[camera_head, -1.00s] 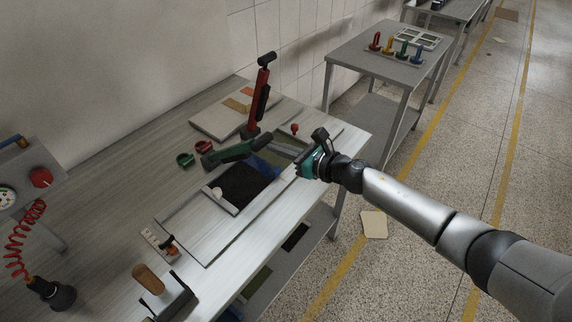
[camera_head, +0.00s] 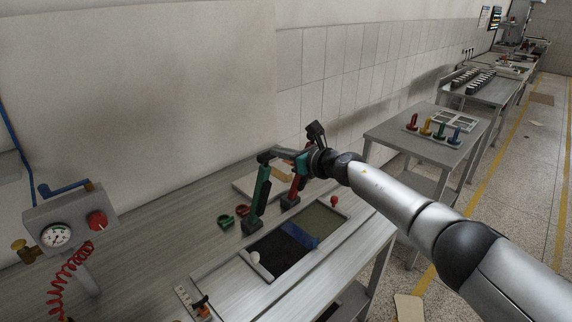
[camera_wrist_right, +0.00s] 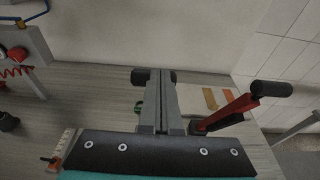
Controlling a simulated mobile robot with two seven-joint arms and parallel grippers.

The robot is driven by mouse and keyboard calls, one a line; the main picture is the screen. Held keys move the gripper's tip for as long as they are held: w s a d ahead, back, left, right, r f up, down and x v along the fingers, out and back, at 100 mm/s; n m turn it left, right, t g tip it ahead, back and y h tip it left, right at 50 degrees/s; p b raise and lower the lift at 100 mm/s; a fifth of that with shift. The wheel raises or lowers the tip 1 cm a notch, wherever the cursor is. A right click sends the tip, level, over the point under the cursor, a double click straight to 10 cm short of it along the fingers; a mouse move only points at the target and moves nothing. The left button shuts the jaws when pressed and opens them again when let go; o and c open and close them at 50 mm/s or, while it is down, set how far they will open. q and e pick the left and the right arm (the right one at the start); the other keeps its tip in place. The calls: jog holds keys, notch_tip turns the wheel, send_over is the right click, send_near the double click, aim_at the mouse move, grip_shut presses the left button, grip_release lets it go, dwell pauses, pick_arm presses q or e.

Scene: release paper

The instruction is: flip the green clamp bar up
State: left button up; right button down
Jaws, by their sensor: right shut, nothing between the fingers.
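The green clamp bar (camera_head: 259,194) stands nearly upright, tilted slightly, on the bench beside the framed recess in the head view. Its black cross handle (camera_head: 267,156) is at the top. My right gripper (camera_head: 280,153) is shut and empty, with its fingers reaching left to the handle; whether they touch cannot be told. In the right wrist view the shut grey fingers (camera_wrist_right: 159,78) cover the middle of the black handle (camera_wrist_right: 140,77), whose ends show on both sides. Most of the green bar is hidden there. My left gripper is not in view.
A red clamp bar (camera_head: 296,185) stands upright just behind; it also shows in the right wrist view (camera_wrist_right: 230,112). The recess holds a black sheet (camera_head: 275,256) and a blue piece (camera_head: 300,235). A gauge box (camera_head: 62,232) stands at left.

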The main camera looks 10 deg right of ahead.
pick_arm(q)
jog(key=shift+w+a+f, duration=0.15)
pick_arm(e)
jog(key=shift+w+a+r, duration=0.3)
jog(key=shift+w+a, duration=0.3)
jog(key=shift+w, duration=0.05)
jog(key=shift+r, duration=0.15)
